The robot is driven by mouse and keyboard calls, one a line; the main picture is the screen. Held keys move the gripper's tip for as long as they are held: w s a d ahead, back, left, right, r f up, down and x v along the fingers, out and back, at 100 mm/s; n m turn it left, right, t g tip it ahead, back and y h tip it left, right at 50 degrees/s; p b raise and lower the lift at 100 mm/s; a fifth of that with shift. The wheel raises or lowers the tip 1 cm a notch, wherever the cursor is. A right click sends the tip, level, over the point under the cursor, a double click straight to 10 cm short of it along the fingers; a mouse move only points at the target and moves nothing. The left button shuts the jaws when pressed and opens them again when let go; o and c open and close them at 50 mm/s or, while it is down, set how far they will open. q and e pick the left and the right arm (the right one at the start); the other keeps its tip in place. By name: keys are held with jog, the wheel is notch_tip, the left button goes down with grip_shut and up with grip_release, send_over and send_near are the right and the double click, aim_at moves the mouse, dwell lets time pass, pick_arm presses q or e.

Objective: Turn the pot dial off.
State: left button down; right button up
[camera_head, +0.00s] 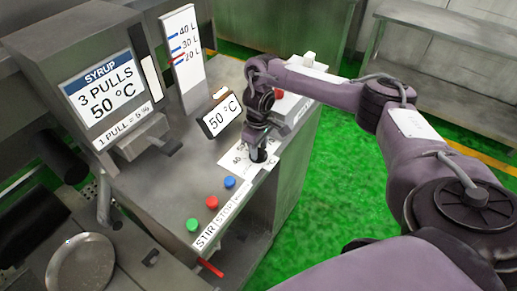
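The pot dial (259,156) is a small dark knob on the front right of the steel machine top, on a white label (234,160) with partly covered markings. My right gripper (257,147) points down right over the dial, its fingertips at or touching it. The fingers are small and partly hidden by the wrist, so I cannot tell if they grip it. The dial's pointer setting is hidden. My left gripper is not in view.
A tilted display (221,115) reads 50 °C behind the dial. Green (192,225), red (212,202) and blue (229,183) buttons lie front-left of it. A red button (279,94) sits behind. A syrup screen (100,88) stands left. Green floor (345,180) is open at right.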

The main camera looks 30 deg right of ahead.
grip_shut()
dwell(0.3)
jog(key=shift+n, duration=0.3)
jog(key=n+p, duration=0.1)
jog(key=n, duration=0.7)
jog(key=shift+w, duration=0.1)
jog(key=n, duration=0.4)
jog(key=shift+n, duration=2.7)
